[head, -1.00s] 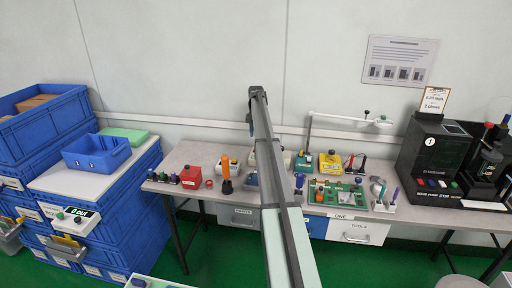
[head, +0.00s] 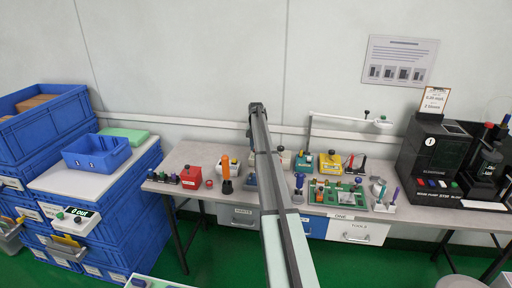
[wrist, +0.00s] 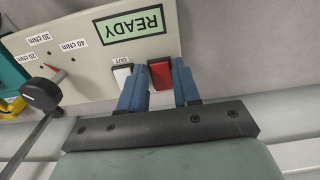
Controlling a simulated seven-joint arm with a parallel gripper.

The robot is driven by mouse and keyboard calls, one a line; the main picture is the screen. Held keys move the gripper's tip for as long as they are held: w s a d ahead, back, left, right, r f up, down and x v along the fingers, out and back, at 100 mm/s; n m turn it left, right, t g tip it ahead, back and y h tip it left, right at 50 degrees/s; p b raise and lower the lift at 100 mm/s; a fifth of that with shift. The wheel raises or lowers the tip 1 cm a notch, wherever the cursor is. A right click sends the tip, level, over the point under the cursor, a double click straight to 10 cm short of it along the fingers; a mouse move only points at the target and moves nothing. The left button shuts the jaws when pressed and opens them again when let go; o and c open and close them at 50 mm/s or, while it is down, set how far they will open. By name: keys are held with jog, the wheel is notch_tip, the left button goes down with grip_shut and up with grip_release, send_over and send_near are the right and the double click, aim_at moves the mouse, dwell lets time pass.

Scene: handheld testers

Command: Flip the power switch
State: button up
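A pale tester panel (wrist: 85,55) fills the upper left of the wrist view, upside down, with a green display reading READY (wrist: 134,23). A red rocker switch (wrist: 160,75) sits at the panel's edge, beside a white switch (wrist: 122,74) labelled OUT. The red one has no readable label, and its on or off position is unclear. My gripper (wrist: 158,67) is open, its two blue fingers apart with the red switch showing between their tips. Contact cannot be told. In the head view my arm reaches over the bench and hides the gripper and most of the tester.
A black knob (wrist: 41,93) stands out from the panel at left in the wrist view. On the bench (head: 224,196) stand an orange-handled tool (head: 227,176), a red box (head: 193,177), a green board (head: 335,192) and a black machine (head: 433,152).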

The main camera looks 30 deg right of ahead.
grip_shut()
jog(key=shift+w+d+g+y, duration=0.25)
jog(key=shift+w+g+y, duration=0.05)
jog(key=shift+g+y, duration=0.8)
jog(key=shift+o, duration=0.5)
grip_release()
jog(key=shift+r, duration=0.1)
jog(key=v, duration=1.3)
jog(key=shift+r, duration=0.4)
